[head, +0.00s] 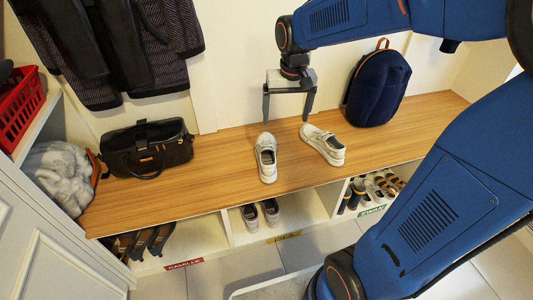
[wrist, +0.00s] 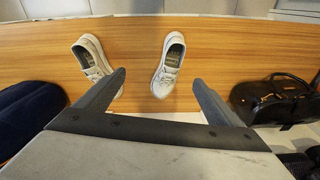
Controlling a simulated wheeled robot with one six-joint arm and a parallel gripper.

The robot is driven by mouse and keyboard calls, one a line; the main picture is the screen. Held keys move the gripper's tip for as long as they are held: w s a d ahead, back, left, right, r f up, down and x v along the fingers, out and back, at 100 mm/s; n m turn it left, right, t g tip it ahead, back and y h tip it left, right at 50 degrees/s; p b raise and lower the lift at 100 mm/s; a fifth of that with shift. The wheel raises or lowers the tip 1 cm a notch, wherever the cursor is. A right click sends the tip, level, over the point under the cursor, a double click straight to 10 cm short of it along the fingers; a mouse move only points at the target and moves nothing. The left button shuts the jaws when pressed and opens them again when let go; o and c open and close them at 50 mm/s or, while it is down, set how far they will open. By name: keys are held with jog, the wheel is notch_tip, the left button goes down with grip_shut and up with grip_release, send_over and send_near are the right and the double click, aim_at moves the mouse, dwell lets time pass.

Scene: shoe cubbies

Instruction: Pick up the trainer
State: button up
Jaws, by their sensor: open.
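Two pale grey-white trainers stand apart on the wooden bench top (head: 215,170). One trainer (head: 266,158) points toward the wall in the head view; in the wrist view it is the right-hand one (wrist: 168,66). The other trainer (head: 323,145) lies at an angle to its right; in the wrist view it is the left-hand one (wrist: 93,57). My gripper (head: 287,119) is open and empty, above the back of the bench, with its fingers pointing down. In the wrist view the fingers (wrist: 158,82) are spread wide, and neither visibly holds a shoe.
A navy backpack (head: 378,87) stands on the bench to the right. A black bag (head: 147,148) sits to the left, near a grey fleecy item (head: 58,172). Cubbies below hold shoes (head: 260,213). Jackets (head: 115,45) hang on the wall.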

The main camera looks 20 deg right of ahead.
jog(key=g, duration=0.2)
send_near(267, 150)
jog(key=w+d+r, duration=0.1)
jog(key=w+r, duration=0.2)
jog(key=w, duration=0.1)
jog(key=shift+m, duration=0.5)
notch_tip(267, 150, down, 18)
jog(key=shift+w+r, duration=0.1)
jog(key=shift+w, duration=0.05)
jog(key=c, duration=1.4)
